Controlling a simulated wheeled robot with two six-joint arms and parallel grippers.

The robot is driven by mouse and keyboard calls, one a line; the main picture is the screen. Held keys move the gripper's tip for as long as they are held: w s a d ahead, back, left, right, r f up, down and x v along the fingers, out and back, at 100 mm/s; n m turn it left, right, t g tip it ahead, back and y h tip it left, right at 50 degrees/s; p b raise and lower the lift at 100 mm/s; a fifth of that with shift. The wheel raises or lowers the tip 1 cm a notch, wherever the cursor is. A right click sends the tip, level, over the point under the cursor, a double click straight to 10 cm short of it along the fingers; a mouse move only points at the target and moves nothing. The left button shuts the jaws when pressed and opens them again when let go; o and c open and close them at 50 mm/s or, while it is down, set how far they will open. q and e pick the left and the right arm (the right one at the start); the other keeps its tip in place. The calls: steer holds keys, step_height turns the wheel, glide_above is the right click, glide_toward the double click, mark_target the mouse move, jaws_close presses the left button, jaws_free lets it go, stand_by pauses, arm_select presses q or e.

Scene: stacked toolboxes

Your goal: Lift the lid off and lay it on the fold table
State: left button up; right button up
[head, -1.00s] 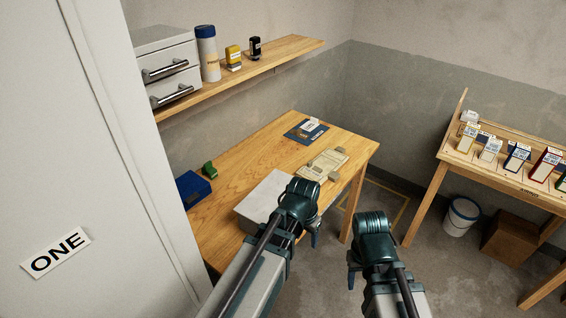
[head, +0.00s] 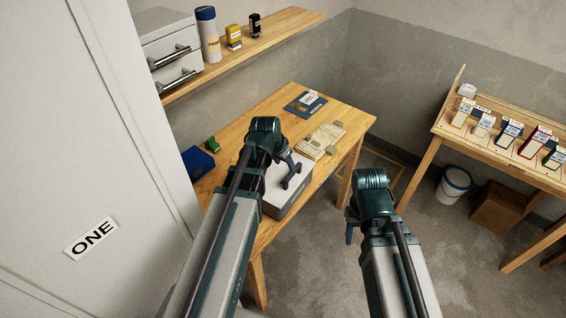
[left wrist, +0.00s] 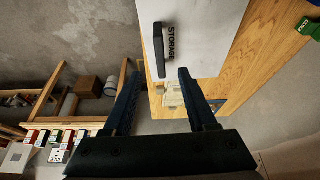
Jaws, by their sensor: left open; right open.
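A box with a white lid (head: 274,194) and grey sides (head: 294,203) stands on the wooden table (head: 240,135). In the left wrist view the lid (left wrist: 208,35) carries the word STORAGE and a dark bar handle (left wrist: 158,50). My left gripper (head: 291,182) is over the lid in the head view and hides part of it. In the left wrist view its open fingers (left wrist: 158,73) lie to either side of the handle's near end, with nothing gripped. Whether they are down at handle height I cannot tell. My right gripper (head: 350,232) hangs open and empty, right of the table.
The wooden table also holds a beige folded item (head: 322,141), a blue item (head: 305,103), a green block (head: 213,144) and a blue box (head: 198,162). A shelf (head: 270,43) runs above. A second table (head: 495,140) with cards, a bucket (head: 455,184) and a carton (head: 497,206) are right.

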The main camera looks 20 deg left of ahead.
mark_target(290, 174)
arm_select(q)
steer(key=b+x, duration=1.1)
steer(key=x, duration=0.1)
steer(key=shift+w+f, duration=0.1)
steer(key=shift+f, duration=0.2)
jaws_close()
